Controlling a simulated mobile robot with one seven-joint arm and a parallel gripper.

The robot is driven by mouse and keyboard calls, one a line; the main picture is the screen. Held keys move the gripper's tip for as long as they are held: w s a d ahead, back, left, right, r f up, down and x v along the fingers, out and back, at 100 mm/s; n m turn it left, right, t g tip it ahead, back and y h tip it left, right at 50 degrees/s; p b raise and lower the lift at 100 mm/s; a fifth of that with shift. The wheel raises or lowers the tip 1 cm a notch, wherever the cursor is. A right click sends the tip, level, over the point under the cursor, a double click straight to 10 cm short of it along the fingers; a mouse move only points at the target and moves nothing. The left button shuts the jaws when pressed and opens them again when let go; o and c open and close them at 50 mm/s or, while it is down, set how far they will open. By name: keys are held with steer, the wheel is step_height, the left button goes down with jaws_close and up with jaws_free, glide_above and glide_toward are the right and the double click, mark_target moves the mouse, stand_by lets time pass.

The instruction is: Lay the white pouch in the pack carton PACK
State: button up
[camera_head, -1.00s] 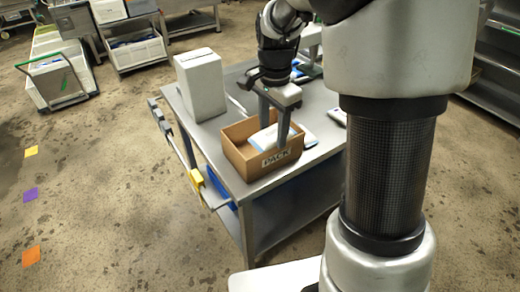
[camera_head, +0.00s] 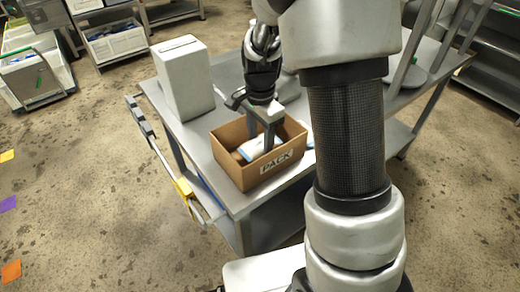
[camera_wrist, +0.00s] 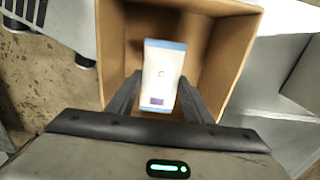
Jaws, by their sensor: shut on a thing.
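The pack carton PACK (camera_head: 228,166) is an open brown box with a PACK label on its front wall, standing on a grey metal table. It also fills much of the wrist view (camera_wrist: 222,62). The white pouch (camera_wrist: 162,75) has blue end bands and a small dark purple mark. It shows within the carton's walls, between my fingers; in the head view the pouch (camera_head: 254,147) is partly hidden by the fingers and front wall. My gripper (camera_head: 262,148) points down into the carton and is shut on the pouch's near part. Whether the pouch touches the carton floor I cannot tell.
A tall white box (camera_head: 185,80) stands on the table (camera_head: 205,125) left of and behind the carton. A yellow-ended rail (camera_head: 183,188) runs along the table's left side. Crates and shelving stand farther back.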

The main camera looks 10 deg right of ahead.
mark_target(260, 143)
steer(key=shift+f, duration=1.75)
steer(key=shift+f+b, duration=0.1)
steer(key=shift+b, duration=0.25)
steer(key=o, duration=1.1)
